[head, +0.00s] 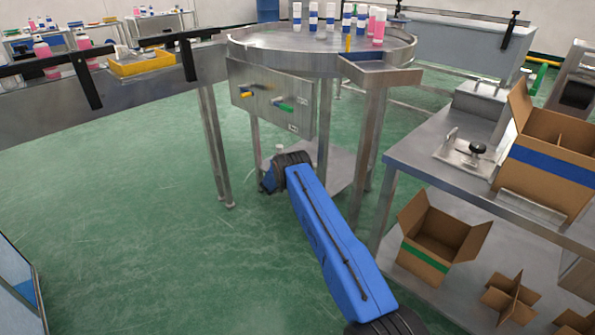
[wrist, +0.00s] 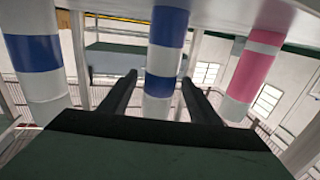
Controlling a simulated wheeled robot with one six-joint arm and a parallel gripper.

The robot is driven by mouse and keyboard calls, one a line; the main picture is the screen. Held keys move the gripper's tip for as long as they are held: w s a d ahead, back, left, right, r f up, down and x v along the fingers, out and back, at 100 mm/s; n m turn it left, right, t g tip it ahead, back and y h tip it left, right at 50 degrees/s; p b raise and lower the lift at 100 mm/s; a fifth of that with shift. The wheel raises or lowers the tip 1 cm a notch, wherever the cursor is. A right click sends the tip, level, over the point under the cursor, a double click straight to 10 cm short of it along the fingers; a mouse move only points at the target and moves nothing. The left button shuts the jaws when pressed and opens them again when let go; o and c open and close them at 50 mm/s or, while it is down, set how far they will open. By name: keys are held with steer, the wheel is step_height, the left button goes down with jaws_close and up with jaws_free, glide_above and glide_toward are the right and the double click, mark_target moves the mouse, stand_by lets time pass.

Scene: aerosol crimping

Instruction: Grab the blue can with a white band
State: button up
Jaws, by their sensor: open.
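Several small cans stand upright on the round metal table (head: 250,57) at the top of the head view, some with blue and white parts. In the wrist view, a can with blue sections and a white band (wrist: 166,60) appears in the middle, between the two fingers of my gripper (wrist: 158,78). The gripper is open. The picture does not tell how deep the can sits between the fingers, and I see no contact. My gripper cannot be made out in the head view.
In the wrist view, a white can with a blue band (wrist: 32,52) is close on the left and a pink can with a white band (wrist: 252,72) on the right. Cardboard boxes (head: 437,230) are by the metal bench (head: 410,150). Green floor is clear at left.

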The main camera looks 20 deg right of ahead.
steer(key=shift+d, duration=0.2)
jaws_close()
